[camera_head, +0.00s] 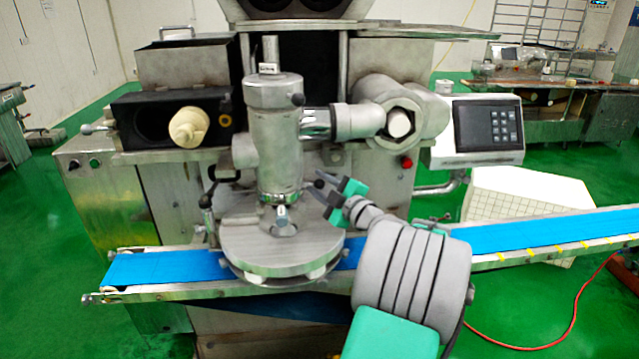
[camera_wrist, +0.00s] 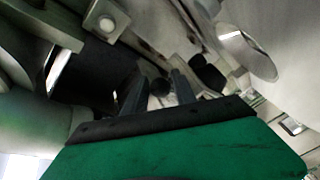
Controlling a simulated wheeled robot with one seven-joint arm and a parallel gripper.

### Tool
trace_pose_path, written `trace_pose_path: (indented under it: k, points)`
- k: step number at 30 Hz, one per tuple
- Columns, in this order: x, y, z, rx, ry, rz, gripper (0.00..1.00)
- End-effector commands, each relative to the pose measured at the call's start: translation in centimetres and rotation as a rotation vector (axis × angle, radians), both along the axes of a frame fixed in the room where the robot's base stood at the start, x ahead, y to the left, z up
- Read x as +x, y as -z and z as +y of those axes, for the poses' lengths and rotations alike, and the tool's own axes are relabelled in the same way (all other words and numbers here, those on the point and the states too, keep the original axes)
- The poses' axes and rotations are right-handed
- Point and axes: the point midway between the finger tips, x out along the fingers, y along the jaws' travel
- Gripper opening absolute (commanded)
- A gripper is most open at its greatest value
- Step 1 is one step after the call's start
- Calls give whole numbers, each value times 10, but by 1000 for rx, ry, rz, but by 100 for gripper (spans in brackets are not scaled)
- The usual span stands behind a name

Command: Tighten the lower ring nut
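The upright steel cylinder (camera_head: 275,140) stands in the middle of the machine. The lower ring nut seems to be the narrow metal band (camera_head: 279,197) at its foot, just above the round steel plate (camera_head: 275,252); its outline is hard to make out. My gripper (camera_head: 319,190) is just right of the cylinder's foot, fingers pointing left toward it. In the wrist view, the two dark fingers (camera_wrist: 157,92) stand apart.
A blue conveyor belt (camera_head: 165,267) passes under the round plate and continues at right. A side pipe (camera_head: 350,121) joins the cylinder above my gripper. A dark-handled lever (camera_head: 208,200) stands left of the cylinder. A control panel (camera_head: 487,126) is at right.

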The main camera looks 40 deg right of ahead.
Motion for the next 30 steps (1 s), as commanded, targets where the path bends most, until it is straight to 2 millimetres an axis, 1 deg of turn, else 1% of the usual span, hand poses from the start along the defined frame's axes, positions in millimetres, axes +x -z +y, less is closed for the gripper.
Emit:
trace_pose_path:
  k: [2,13,30]
  points:
    - [0,0,0,0,0,0,31]
    - [0,0,0,0,0,0,1]
    - [0,-1,0,0,0,-1,0]
